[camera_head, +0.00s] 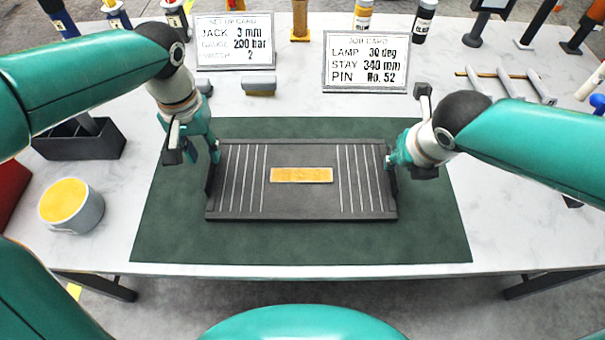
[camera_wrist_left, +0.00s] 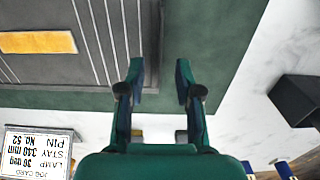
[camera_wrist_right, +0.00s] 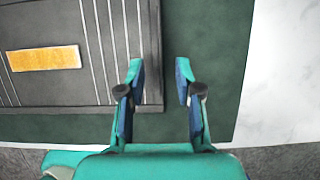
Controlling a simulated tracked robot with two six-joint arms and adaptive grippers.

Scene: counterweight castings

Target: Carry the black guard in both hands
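The black guard (camera_head: 300,205), a flat dark panel with pale slots and a yellow label (camera_head: 301,175), lies level over the green mat. My left gripper (camera_head: 212,157) is at its left end and my right gripper (camera_head: 391,161) at its right end. In the left wrist view the open fingers (camera_wrist_left: 160,84) stand on either side of the guard's edge (camera_wrist_left: 152,45), with a gap between them. In the right wrist view the open fingers (camera_wrist_right: 161,80) likewise straddle the guard's edge (camera_wrist_right: 152,45). Finger contact with the guard cannot be made out.
The green mat (camera_head: 300,245) lies on a pale table. A grey round tub with a yellow top (camera_head: 72,205) and a black tray (camera_head: 80,147) stand at left. Two cards, the setup card (camera_head: 235,42) and the job card (camera_head: 365,62), stand behind. The mat's front is clear.

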